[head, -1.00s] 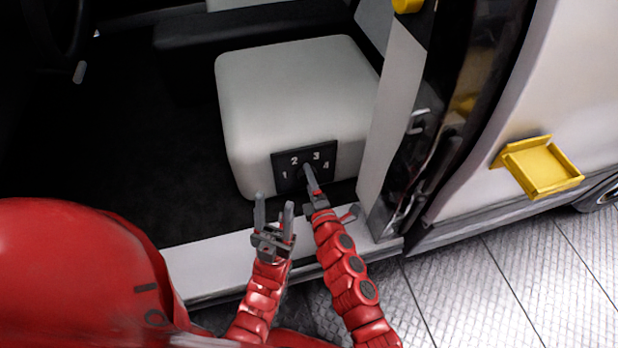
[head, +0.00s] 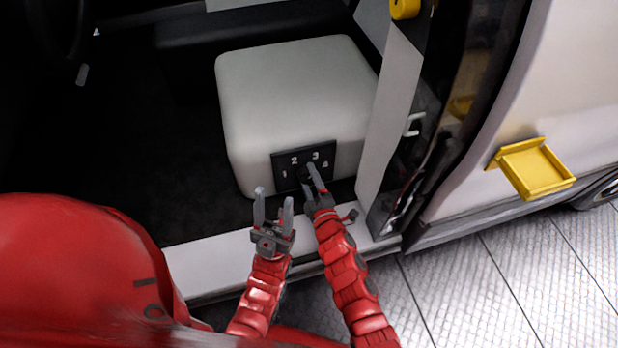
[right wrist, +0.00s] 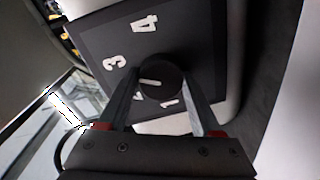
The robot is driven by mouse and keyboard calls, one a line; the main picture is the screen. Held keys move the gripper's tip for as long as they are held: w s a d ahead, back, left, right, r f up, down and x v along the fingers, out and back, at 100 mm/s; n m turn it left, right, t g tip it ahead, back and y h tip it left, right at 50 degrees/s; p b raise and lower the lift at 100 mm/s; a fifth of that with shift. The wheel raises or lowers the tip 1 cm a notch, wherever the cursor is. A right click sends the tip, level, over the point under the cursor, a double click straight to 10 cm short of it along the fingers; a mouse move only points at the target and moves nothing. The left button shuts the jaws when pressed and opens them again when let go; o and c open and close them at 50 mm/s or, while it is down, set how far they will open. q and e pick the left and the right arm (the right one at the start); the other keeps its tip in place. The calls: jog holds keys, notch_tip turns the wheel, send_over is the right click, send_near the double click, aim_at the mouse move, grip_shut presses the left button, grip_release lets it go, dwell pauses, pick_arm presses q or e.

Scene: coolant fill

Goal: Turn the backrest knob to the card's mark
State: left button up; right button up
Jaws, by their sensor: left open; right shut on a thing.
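The backrest knob (right wrist: 163,84) is a round black dial on a dark panel (head: 279,170) at the front of the pale seat. In the right wrist view its white line points left, between the printed 3 and the partly hidden 2; 4 and 1 also show. My right gripper (head: 313,174) has its fingers on either side of the knob and is shut on it; its fingers also show in the right wrist view (right wrist: 163,92). My left gripper (head: 273,196) is open and empty, left of the right one and in front of the seat. I see no card.
The pale seat (head: 295,90) stands inside the car above a light door sill (head: 210,264). A pale pillar (head: 388,125) rises close to the right of the panel. A yellow tray (head: 537,168) is on the white door. Dark floor lies left of the seat.

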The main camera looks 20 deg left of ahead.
jog(key=o, duration=1.4)
jog(key=p+v, duration=0.3)
jog(key=v, duration=1.4)
jog(key=shift+s+d, duration=0.15)
